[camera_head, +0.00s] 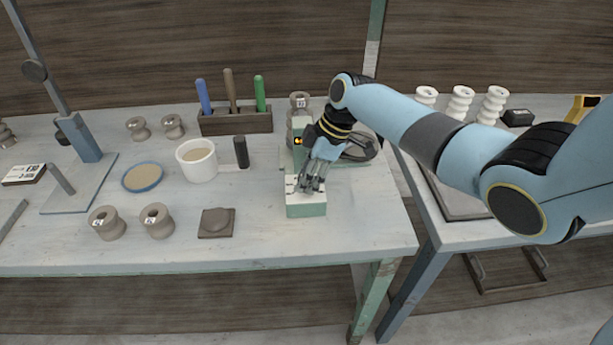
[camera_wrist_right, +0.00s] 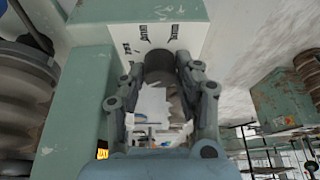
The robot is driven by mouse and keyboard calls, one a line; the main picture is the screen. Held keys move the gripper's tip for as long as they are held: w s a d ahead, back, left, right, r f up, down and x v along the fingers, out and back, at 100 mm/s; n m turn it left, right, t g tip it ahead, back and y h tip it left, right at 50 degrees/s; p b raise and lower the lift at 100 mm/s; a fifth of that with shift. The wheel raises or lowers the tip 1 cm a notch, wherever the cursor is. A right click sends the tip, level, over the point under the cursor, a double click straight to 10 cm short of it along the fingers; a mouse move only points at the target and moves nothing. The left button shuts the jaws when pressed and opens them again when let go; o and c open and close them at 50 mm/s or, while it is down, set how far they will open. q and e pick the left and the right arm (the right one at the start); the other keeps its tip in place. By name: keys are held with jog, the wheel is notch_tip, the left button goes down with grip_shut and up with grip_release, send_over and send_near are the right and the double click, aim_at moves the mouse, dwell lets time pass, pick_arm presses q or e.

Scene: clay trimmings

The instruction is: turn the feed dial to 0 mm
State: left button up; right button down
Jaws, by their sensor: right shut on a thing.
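The green machine (camera_head: 306,210) stands near the front edge of the table, and my right gripper (camera_head: 311,186) reaches down onto its top from the right. In the right wrist view my right gripper (camera_wrist_right: 160,92) has its fingers closed on either side of the dark round feed dial (camera_wrist_right: 159,66). White scale plate (camera_wrist_right: 150,36) with dark mm marks surrounds the dial. The marks are too blurred to read, and the fingers hide much of the dial, so its setting cannot be told. My left gripper is not in view.
A white tub (camera_head: 197,160), a dark cylinder (camera_head: 241,152) and a wooden rack (camera_head: 235,121) with coloured handles stand left of the machine. Several clay spools, such as one in front (camera_head: 157,220), and a brown block (camera_head: 216,222) lie around.

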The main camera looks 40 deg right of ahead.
jog(key=c, duration=1)
grip_release()
jog(key=shift+o, duration=0.3)
